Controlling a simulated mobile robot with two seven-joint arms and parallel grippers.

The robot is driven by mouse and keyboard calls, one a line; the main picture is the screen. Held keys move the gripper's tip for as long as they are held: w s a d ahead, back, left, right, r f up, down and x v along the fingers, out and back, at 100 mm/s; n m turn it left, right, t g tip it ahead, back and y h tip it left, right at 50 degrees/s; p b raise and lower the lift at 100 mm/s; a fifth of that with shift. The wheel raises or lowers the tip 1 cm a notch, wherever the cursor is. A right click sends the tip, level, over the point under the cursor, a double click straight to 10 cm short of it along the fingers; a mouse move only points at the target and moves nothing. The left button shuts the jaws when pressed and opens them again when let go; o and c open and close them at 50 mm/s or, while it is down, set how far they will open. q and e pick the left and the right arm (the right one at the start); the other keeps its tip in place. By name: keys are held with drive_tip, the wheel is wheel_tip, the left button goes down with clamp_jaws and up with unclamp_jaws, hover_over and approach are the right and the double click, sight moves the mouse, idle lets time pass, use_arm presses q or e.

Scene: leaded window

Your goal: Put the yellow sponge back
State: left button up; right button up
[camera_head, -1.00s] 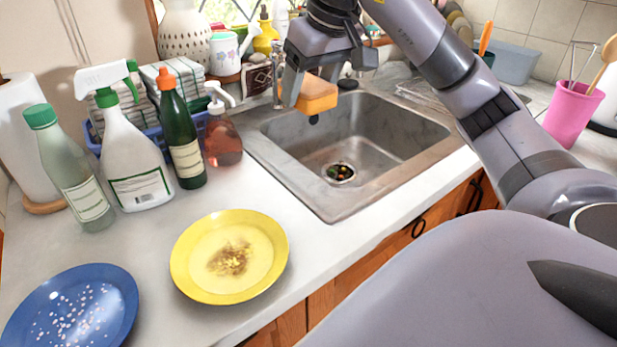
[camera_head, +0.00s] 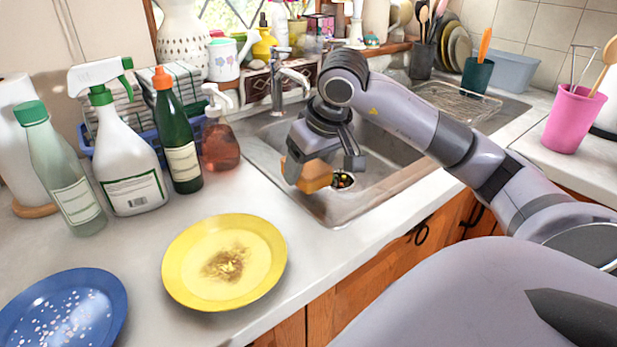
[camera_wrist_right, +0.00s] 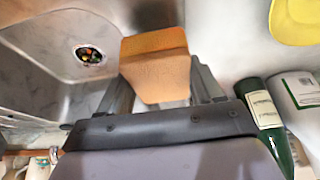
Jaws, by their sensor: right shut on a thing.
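The yellow sponge (camera_head: 315,177), orange-yellow in this light, is held in my right gripper (camera_head: 322,172) over the near left part of the sink. It also shows in the right wrist view (camera_wrist_right: 156,62), between the two fingers of my right gripper (camera_wrist_right: 160,85). The gripper is shut on it. The sink (camera_head: 388,190) is a metal basin with a drain holding dark and coloured scraps. Whether the sponge touches the sink's rim cannot be told. My left gripper is not in view.
A dirty yellow plate (camera_head: 190,285) and a blue plate (camera_head: 100,318) lie on the counter at the front left. A soap dispenser (camera_head: 220,145), a green bottle (camera_head: 180,140) and a spray bottle (camera_head: 130,165) stand left of the sink. The tap (camera_head: 278,85) is behind the sink.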

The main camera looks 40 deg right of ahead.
drive_tip(key=shift+f, duration=1.3)
drive_tip(key=shift+f, duration=0.15)
drive_tip(key=o, duration=0.9)
drive_tip(key=shift+o, duration=0.2)
drive_tip(key=shift+r, duration=0.45)
drive_tip(key=p+v, duration=0.1)
drive_tip(key=v, duration=1)
drive_tip(key=shift+s+r, duration=0.2)
